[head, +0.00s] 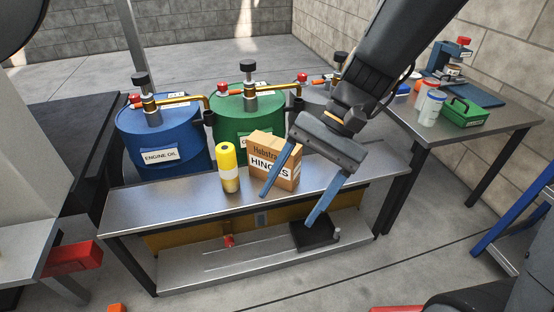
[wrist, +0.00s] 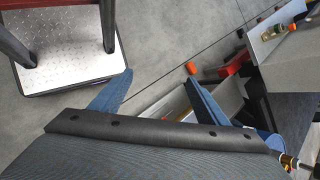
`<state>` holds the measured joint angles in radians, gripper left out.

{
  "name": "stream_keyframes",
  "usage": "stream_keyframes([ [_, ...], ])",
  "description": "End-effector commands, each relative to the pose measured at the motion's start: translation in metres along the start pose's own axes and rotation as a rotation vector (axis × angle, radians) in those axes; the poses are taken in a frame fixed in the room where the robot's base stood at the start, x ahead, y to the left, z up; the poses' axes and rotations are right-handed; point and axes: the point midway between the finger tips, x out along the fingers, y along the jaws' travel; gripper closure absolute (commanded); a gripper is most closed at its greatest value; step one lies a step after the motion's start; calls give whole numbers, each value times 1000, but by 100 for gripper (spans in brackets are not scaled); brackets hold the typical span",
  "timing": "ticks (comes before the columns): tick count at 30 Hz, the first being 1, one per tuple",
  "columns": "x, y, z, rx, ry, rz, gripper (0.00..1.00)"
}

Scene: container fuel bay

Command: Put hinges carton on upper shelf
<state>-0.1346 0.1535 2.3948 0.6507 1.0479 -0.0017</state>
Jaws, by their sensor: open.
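The hinges carton (head: 259,146), a brown box with a white HINGES label, stands upright on the steel top of a two-level bench (head: 195,200) in the head view. My gripper (head: 286,210) is open, with two blue fingers apart and nothing between them. It hangs in front and to the right of the carton, and its left finger hides part of the label. I cannot tell if it touches. In the wrist view the open fingers (wrist: 158,95) show over floor and clutter; the carton is not seen there. A shelf above the bench top is not seen.
A yellow cylinder (head: 228,168) stands just left of the carton. Blue (head: 160,135) and green (head: 235,112) drums with valves stand close behind the bench. The lower level holds a black tray (head: 315,236). The bench top's left part is bare. A side table (head: 500,125) stands right.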

Motion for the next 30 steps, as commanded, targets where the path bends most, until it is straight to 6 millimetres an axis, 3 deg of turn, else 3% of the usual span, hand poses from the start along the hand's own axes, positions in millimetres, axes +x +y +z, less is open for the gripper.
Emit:
stream_keyframes([
  [8,8,-63,-61,381,-249,-396,31],
  [15,-4,-91,-154,673,-390,-780,31],
  [21,-16,-77,-245,877,-442,-1106,31],
  [24,-20,-63,-278,942,-446,-1227,31],
  [26,-23,-56,-292,969,-443,-1281,31],
  [30,-7,-43,-309,1018,-478,-1305,31],
])
